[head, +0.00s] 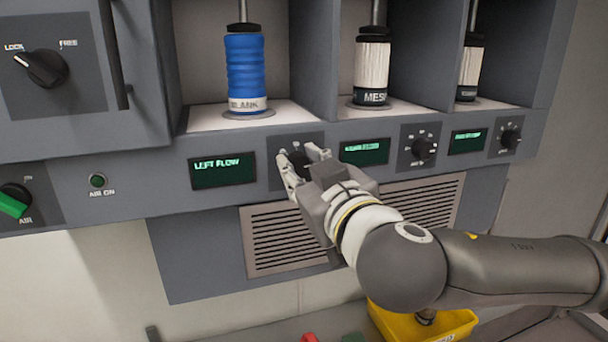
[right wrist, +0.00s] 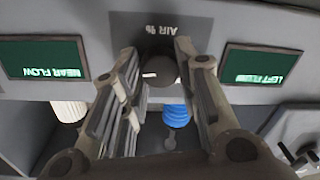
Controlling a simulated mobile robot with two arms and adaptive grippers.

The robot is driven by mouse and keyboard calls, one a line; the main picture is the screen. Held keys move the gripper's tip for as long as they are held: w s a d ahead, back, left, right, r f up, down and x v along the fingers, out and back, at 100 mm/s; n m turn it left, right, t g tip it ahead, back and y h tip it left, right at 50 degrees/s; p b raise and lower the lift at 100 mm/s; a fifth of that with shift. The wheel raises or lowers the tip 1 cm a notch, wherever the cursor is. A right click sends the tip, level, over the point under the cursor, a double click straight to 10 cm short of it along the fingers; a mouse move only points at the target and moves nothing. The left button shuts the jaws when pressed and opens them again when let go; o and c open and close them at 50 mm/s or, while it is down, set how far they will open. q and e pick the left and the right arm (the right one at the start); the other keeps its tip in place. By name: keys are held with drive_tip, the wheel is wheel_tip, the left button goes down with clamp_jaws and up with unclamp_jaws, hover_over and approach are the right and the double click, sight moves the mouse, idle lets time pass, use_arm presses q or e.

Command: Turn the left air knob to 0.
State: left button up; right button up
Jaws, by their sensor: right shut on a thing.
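The left air knob (head: 298,158) is a dark round dial on a panel right of the LEFT FLOW display (head: 222,171). My right gripper (head: 300,155) is shut on it from the front and hides most of its scale. In the right wrist view, which is upside down, the knob (right wrist: 160,70) sits between the two fingertips (right wrist: 156,54) under the label AIR %. Its white mark points to the picture's left. The scale numbers around it cannot be read. My left gripper is not in view.
Two more dials (head: 423,149) (head: 509,139) and displays continue right. Above stand bays with a blue column (head: 245,70) and white columns (head: 371,72). A green-handled AIR valve (head: 14,203) and LOCK/FREE knob (head: 42,68) are left. A yellow bin (head: 392,325) is below.

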drive_tip(key=shift+f+n+b, duration=0.15)
drive_tip(key=shift+n+b, duration=0.65)
drive_tip(key=shift+n, duration=1.3)
drive_tip(key=n, duration=0.6)
drive_tip(key=shift+r, duration=0.2)
drive_tip(key=n+h, duration=0.1)
drive_tip(key=n, duration=0.9)
drive_tip(key=shift+a+f+n, duration=0.1)
drive_tip(key=shift+f+n, duration=0.05)
drive_tip(key=shift+n, duration=0.15)
drive_tip(key=n, duration=0.4)
drive_tip(key=shift+f+h, duration=0.1)
drive_tip(key=shift+h, duration=0.2)
drive_tip(key=n, duration=0.4)
drive_tip(key=shift+n, duration=0.3)
drive_tip(key=shift+f+n+b, duration=0.2)
drive_tip(key=shift+n+b, duration=0.1)
drive_tip(key=shift+n, duration=1.9)
